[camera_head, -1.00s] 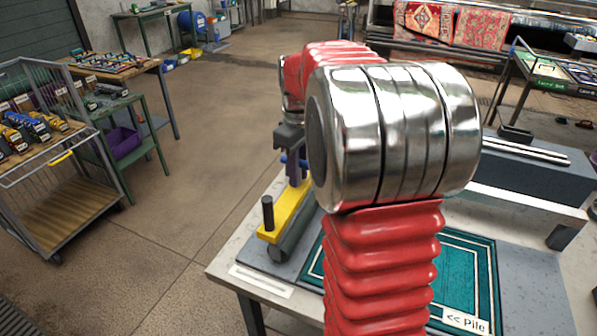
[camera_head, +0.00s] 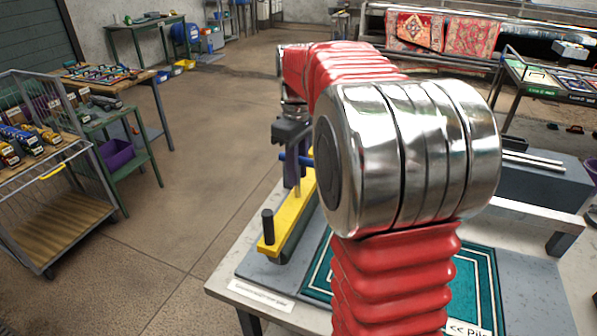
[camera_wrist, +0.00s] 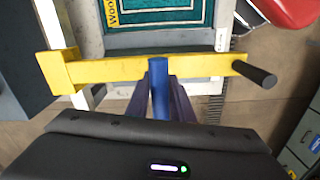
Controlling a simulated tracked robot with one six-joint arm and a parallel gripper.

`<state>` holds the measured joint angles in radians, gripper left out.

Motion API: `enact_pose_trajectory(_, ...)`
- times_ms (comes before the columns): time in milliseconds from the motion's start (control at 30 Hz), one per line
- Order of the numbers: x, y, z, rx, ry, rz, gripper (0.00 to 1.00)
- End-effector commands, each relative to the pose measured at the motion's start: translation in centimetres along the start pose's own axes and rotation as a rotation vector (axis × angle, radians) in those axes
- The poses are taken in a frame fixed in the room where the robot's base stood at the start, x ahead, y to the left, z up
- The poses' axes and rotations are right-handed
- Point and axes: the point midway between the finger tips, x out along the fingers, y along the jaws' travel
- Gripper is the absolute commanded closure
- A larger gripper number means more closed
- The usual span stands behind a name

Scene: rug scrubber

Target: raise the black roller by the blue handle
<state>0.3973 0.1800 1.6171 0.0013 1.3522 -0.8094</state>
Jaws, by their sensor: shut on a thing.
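My gripper (camera_head: 291,160) is above the table at the middle left of the head view. It is shut on the blue handle (camera_head: 283,157); its purple fingers stand on both sides of the blue handle (camera_wrist: 160,90) in the wrist view. A thin grey rod shows below the fingers, above the yellow bar (camera_head: 287,226). The yellow bar (camera_wrist: 110,68) crosses the wrist view, with a dark peg (camera_wrist: 256,74) at its right end. The black roller (camera_head: 291,247) shows only as a dark strip under the bar; whether it touches the surface below is unclear.
A teal rug (camera_head: 480,275) lies on the grey table (camera_head: 225,280) to the right of the bar. A wire cart (camera_head: 50,215) and green benches stand at the left, with open floor between. My arm hides much of the table.

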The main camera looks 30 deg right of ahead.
Motion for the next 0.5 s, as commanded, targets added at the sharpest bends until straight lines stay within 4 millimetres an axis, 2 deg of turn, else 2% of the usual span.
enact_pose_trajectory(67,-0.67,0.16,-0.15,0.001,0.01,0.012,1.0)
enact_pose_trajectory(100,-0.71,0.17,-0.17,0.001,0.011,0.013,0.77)
enact_pose_trajectory(200,-0.66,0.14,-0.18,-0.001,0.01,0.012,0.7)
enact_pose_trajectory(300,-0.54,0.1,-0.17,-0.002,0.008,0.01,0.65)
enact_pose_trajectory(500,-0.44,0.05,-0.17,-0.003,0.006,0.008,0.65)
